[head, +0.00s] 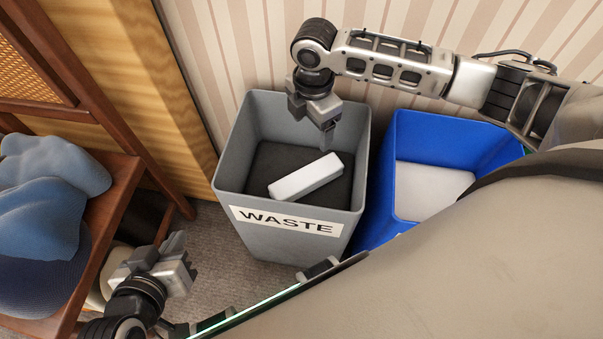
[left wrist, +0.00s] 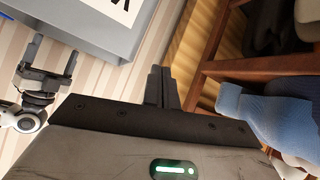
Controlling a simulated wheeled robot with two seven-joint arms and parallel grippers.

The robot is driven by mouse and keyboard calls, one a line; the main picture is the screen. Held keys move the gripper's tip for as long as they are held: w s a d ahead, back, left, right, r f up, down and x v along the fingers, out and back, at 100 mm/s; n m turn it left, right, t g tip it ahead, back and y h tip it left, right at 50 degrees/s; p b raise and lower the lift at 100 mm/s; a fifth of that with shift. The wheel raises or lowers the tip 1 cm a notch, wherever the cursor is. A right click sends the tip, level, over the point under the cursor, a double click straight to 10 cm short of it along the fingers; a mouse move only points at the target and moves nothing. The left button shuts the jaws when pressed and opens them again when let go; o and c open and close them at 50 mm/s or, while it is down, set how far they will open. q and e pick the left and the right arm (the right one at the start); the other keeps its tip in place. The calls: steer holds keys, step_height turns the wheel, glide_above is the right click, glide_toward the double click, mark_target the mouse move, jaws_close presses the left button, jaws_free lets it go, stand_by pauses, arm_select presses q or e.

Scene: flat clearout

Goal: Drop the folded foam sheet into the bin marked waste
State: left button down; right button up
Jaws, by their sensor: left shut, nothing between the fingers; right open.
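The grey bin marked WASTE (head: 287,228) stands on the carpet against the striped wall. A white, block-shaped piece that looks like the folded foam sheet (head: 306,177) lies inside it on the dark bottom. My right gripper (head: 314,116) is open and empty over the far part of the bin, above and apart from the white piece. It also shows in the left wrist view (left wrist: 46,72) with its fingers spread. My left gripper (head: 178,264) is shut and empty, low at the left, in front of the bin. Its closed fingers show in the left wrist view (left wrist: 161,88).
A blue bin (head: 377,205) with a pale surface inside stands right of the grey one. A wooden chair or bench (head: 112,203) with blue cushion-like bundles (head: 55,170) is at the left. Bare carpet (head: 222,245) lies between it and the grey bin.

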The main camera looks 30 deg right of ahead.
arm_select(q)
step_height(320, 180, up, 6)
steer(key=a+t+p, duration=0.1)
steer(key=a+p, duration=0.1)
steer(key=p, duration=0.2)
steer(key=shift+s+r+n+y, duration=0.2)
steer(key=shift+s+n+y, duration=0.1)
arm_select(e)
step_height(320, 180, up, 14)
steer(key=shift+r, duration=0.1)
